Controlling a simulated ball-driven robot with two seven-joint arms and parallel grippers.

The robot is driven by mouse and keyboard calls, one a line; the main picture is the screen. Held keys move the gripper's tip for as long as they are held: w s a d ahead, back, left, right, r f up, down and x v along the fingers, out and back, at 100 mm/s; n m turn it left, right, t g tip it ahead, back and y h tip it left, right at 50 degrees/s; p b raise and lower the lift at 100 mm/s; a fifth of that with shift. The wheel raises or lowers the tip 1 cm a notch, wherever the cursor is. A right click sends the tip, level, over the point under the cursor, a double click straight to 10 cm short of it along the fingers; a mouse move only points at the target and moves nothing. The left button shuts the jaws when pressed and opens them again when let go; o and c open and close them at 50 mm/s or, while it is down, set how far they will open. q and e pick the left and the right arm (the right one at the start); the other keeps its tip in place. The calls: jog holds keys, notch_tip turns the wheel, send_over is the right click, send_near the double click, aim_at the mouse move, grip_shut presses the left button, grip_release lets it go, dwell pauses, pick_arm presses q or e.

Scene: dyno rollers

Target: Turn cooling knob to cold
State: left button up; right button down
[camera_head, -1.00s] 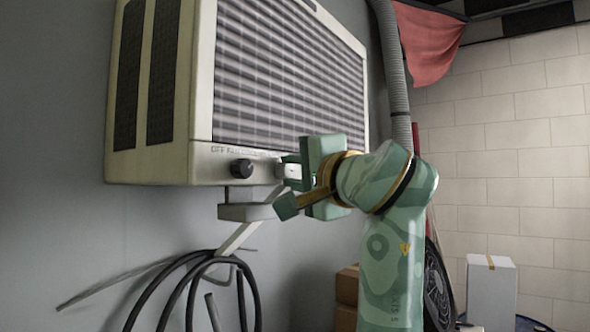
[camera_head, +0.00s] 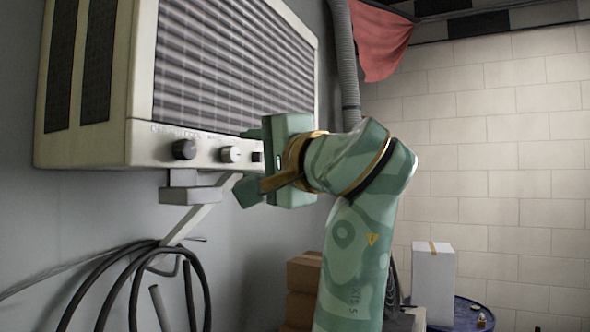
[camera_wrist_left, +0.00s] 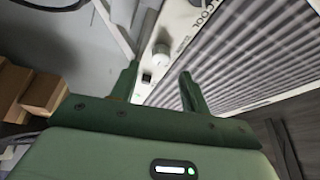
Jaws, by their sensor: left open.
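The beige cooling unit (camera_head: 140,130) hangs on the wall at the left, with a slatted front. Along its lower front strip are a black knob (camera_head: 184,149), a white knob (camera_head: 230,154) to its right, and a small black switch (camera_head: 257,157). The white knob also shows in the left wrist view (camera_wrist_left: 160,61), beyond the fingertips; its label is too small to read. My left gripper (camera_head: 247,165) is open and empty, right of the white knob and apart from it. In the wrist view its two fingers (camera_wrist_left: 160,82) stand apart. My right gripper is not in view.
A grey bracket (camera_head: 190,194) and black coiled cables (camera_head: 150,280) hang below the unit. Cardboard boxes (camera_head: 304,275), a white box (camera_head: 433,280) and a blue drum (camera_head: 465,312) stand lower right. A grey hose (camera_head: 345,60) runs down behind my arm.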

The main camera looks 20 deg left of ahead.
pick_arm(q)
jog(key=b+v, duration=0.1)
jog(key=v, duration=1.1)
jog(key=shift+b, duration=0.3)
jog(key=shift+d+r, duration=0.1)
